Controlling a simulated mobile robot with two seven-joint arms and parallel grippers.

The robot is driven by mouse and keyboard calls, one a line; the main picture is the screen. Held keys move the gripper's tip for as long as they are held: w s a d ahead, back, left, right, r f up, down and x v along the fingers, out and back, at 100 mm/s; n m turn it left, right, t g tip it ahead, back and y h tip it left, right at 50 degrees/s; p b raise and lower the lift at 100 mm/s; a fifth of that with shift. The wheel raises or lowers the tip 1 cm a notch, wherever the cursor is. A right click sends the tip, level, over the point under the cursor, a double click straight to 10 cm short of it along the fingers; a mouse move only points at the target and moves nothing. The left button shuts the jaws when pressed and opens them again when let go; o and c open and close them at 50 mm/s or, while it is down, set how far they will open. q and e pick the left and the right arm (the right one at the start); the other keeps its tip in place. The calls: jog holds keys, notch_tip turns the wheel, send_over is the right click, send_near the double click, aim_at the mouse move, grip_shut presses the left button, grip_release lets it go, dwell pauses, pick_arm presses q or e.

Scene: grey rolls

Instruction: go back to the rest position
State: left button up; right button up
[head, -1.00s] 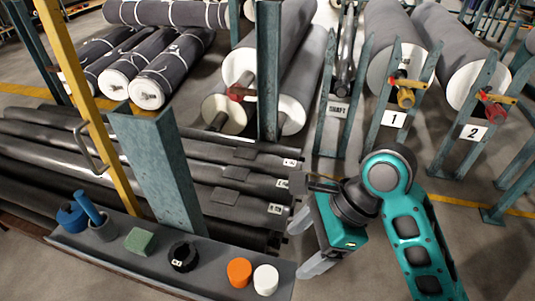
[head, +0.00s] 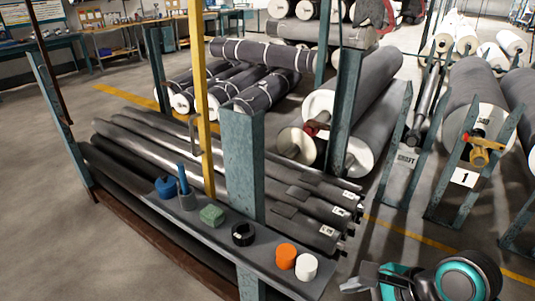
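My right gripper (head: 352,285) shows at the bottom edge of the head view, right of the shelf. Its teal and black arm comes in from the lower right corner. The gripper is partly cut off by the picture edge, so its opening is unclear, and I see nothing held in it. The orange cylinder (head: 286,256) and the white cylinder (head: 306,267) stand on the shelf to its left, apart from it. My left gripper is not in view.
The narrow grey shelf (head: 262,262) also holds a black ring (head: 243,234), a green block (head: 212,215) and blue items (head: 167,187). A teal post (head: 242,160) and a yellow bar (head: 203,120) rise beside it. Floor at left is clear.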

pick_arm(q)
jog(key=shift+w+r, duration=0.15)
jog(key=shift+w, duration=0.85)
pick_arm(e)
notch_tip(320, 180, down, 15)
jog(key=d+n+t+h, duration=0.2)
jog(key=n+t, duration=0.5)
jog(key=n, duration=1.3)
jog(key=shift+d+r+n+t+h, duration=0.2)
jog(key=shift+d+n+t+h, duration=0.15)
jog(key=shift+h, duration=0.55)
